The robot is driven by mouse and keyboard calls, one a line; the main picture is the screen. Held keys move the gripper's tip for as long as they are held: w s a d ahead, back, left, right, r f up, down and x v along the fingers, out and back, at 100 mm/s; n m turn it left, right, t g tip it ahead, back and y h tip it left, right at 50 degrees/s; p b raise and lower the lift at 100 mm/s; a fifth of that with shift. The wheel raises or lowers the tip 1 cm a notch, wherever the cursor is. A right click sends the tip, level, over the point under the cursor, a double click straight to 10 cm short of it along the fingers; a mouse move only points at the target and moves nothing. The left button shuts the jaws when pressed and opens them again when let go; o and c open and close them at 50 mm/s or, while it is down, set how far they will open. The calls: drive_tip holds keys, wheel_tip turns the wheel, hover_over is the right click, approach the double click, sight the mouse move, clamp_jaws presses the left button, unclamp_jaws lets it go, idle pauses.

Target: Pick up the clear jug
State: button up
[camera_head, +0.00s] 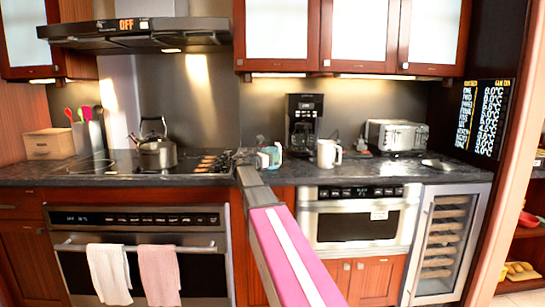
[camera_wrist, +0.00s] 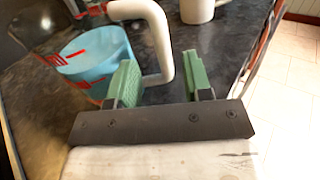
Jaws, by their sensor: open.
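The clear jug (camera_wrist: 95,50) has a light-blue tint, red measuring marks and a thick white handle (camera_wrist: 163,45). It stands on the dark counter at the left of the wrist view. In the head view the jug (camera_head: 274,154) is small, beside the end of my arm. My gripper (camera_wrist: 160,62) has green fingers spread apart and holds nothing. In the wrist view the handle shows between the two fingers, with the left finger overlapping the jug's side. I cannot tell whether either finger touches it. My gripper (camera_head: 255,159) is partly hidden in the head view.
A white pitcher (camera_head: 326,154) and a black coffee maker (camera_head: 303,122) stand right of the jug. A toaster (camera_head: 396,135) is farther right. The stove with a kettle (camera_head: 156,146) is left. The counter's front edge and pale floor (camera_wrist: 290,70) show at right in the wrist view.

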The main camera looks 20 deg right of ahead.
drive_tip(key=x, duration=0.4)
drive_tip(key=shift+s+d, duration=0.1)
drive_tip(key=shift+d, duration=0.1)
clamp_jaws()
drive_tip(key=shift+r, duration=0.1)
